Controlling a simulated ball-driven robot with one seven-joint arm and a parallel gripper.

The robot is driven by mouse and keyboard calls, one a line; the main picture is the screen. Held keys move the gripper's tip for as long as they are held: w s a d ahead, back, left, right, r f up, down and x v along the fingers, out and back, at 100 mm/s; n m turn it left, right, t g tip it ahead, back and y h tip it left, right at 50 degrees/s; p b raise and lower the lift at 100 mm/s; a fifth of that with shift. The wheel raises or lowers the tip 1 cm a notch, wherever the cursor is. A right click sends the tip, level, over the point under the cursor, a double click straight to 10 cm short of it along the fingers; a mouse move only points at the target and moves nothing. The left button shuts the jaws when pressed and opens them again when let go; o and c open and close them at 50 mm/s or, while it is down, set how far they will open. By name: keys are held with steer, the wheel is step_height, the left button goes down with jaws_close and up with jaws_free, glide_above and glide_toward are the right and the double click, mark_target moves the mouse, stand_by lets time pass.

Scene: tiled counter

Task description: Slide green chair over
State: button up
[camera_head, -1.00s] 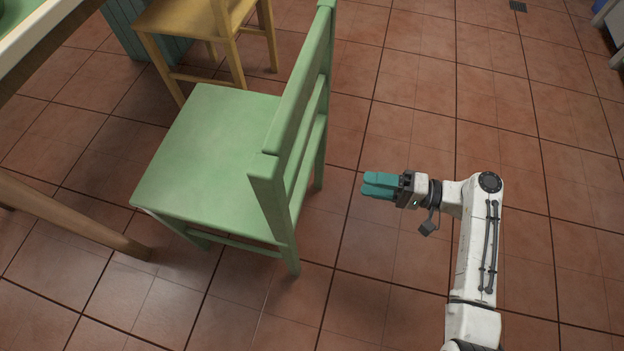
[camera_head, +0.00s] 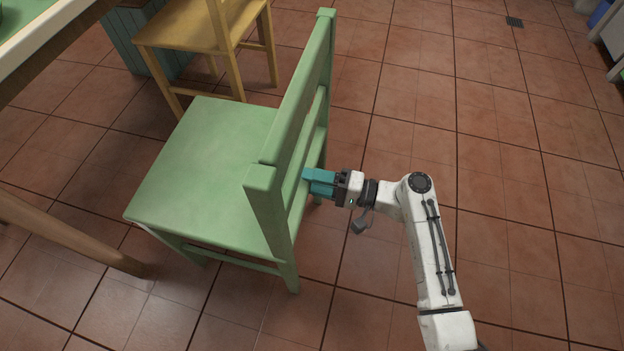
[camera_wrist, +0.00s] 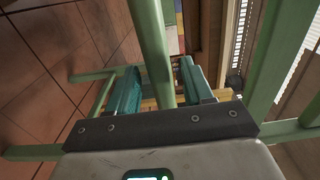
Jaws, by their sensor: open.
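The green chair (camera_head: 205,160) stands upright on the tiles in the head view, its backrest on the right side and its seat toward the left. My gripper (camera_head: 308,181) is at the right side of the backrest, with teal fingers reaching to its slats. In the wrist view my gripper (camera_wrist: 158,85) is open, one finger on each side of a green slat (camera_wrist: 152,45). I cannot tell whether the fingers touch the slat. The fingertips are partly hidden behind the backrest in the head view.
A yellow wooden chair (camera_head: 205,38) stands just behind the green chair. A wooden table leg (camera_head: 70,235) is at the left, below a tabletop (camera_head: 50,40) in the upper left corner. The tiled floor (camera_head: 480,130) to the right is clear.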

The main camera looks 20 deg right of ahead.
steer(key=shift+x, duration=0.85)
steer(key=shift+c, duration=0.3)
jaws_close()
stand_by(0.5)
